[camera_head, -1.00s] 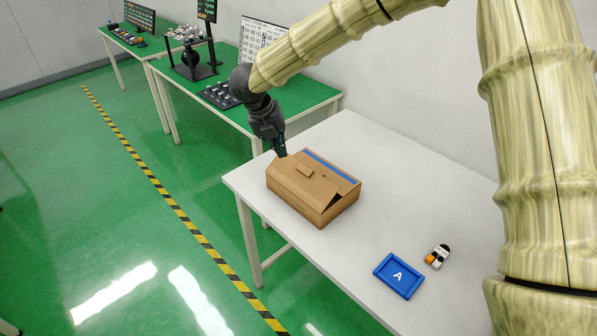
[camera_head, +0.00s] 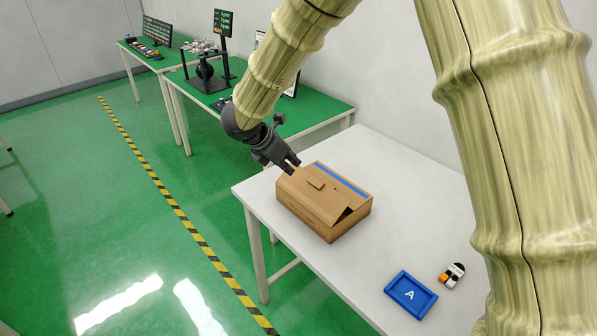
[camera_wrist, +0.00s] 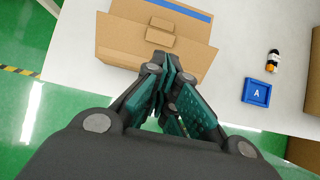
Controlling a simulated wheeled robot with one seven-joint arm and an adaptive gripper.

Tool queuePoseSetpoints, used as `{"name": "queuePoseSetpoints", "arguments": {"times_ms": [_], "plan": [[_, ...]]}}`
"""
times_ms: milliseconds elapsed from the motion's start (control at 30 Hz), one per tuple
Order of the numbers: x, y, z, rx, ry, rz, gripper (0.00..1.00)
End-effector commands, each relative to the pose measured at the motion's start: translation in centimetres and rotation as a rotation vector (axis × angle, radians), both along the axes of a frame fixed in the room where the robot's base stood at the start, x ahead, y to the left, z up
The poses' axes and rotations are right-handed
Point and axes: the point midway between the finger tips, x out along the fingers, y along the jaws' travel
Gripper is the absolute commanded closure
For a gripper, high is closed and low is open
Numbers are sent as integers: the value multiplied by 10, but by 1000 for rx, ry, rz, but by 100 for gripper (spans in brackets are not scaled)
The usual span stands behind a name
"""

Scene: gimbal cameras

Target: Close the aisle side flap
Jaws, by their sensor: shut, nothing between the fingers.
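A brown cardboard box (camera_head: 315,210) stands on the white table. Its aisle-side flap (camera_head: 312,197) slopes over the top, with a gap under its right end, so it does not lie flat. In the wrist view the flap (camera_wrist: 120,45) stretches across the near side of the box. A small cardboard tab (camera_head: 316,184) and a blue strip (camera_head: 342,178) show on top. My gripper (camera_head: 294,166) is shut and empty at the box's far-left corner. In the wrist view its fingertips (camera_wrist: 165,68) overlap the flap's near edge; contact cannot be told.
A blue tray marked A (camera_head: 411,295) and a small white, orange and black item (camera_head: 452,275) lie on the table (camera_head: 405,205) to the right of the box. Green benches (camera_head: 305,118) with equipment stand behind. The aisle floor at left is clear.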

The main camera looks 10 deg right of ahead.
Motion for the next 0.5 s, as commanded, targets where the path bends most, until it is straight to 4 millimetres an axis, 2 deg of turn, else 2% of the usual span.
{"name": "queuePoseSetpoints", "arguments": {"times_ms": [500], "plan": [[21,-37,-59,-1,4,2,100]]}}
